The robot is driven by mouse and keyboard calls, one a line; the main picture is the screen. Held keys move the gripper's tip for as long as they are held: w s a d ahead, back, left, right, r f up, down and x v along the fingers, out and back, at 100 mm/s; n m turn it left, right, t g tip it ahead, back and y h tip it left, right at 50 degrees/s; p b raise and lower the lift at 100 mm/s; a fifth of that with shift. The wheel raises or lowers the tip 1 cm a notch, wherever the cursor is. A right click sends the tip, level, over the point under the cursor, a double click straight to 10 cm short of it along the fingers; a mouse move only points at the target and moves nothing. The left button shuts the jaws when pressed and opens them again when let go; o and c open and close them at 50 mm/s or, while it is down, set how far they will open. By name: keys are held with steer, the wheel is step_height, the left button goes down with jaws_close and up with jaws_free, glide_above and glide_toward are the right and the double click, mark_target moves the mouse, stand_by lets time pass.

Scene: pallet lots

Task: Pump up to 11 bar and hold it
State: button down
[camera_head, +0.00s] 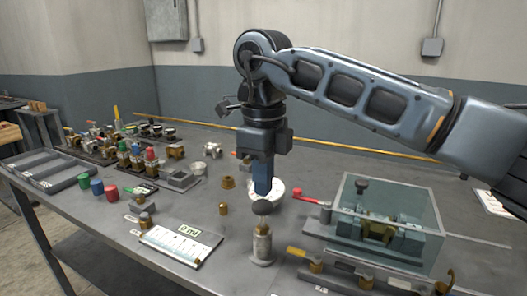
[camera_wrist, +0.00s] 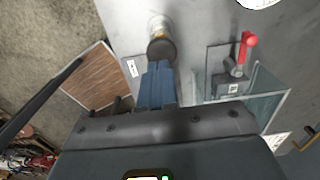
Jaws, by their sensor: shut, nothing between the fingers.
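A hand pump (camera_head: 261,245) with a grey metal body and a dark round knob (camera_head: 262,207) stands upright near the front of the bench. The knob also shows in the wrist view (camera_wrist: 161,49), just beyond my fingertips. My gripper (camera_head: 262,192) points down with its blue fingers shut and empty, close above or behind the knob; I cannot tell if they touch. A white round dial (camera_head: 277,192) lies behind my fingers, partly hidden, and its reading is not legible. A red lever (camera_head: 284,194) on a valve sits right of it, and also shows in the wrist view (camera_wrist: 247,45).
A clear box (camera_head: 388,215) over a metal fixture stands to the right. A white printed card (camera_head: 181,244) lies front left. Coloured caps (camera_head: 97,187), brass fittings (camera_head: 223,209) and grey trays (camera_head: 50,172) fill the left side. Some bare bench lies around the pump.

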mark_target(263, 206)
steer(key=shift+f, duration=1.3)
steer(key=shift+f, duration=0.1)
steer(key=shift+f+b, duration=0.7)
steer(key=shift+f, duration=1.05)
steer(key=shift+r+p, duration=0.35)
steer(key=shift+r, duration=0.05)
step_height(263, 206, up, 14)
steer(key=p, duration=0.1)
steer(key=shift+f, duration=0.15)
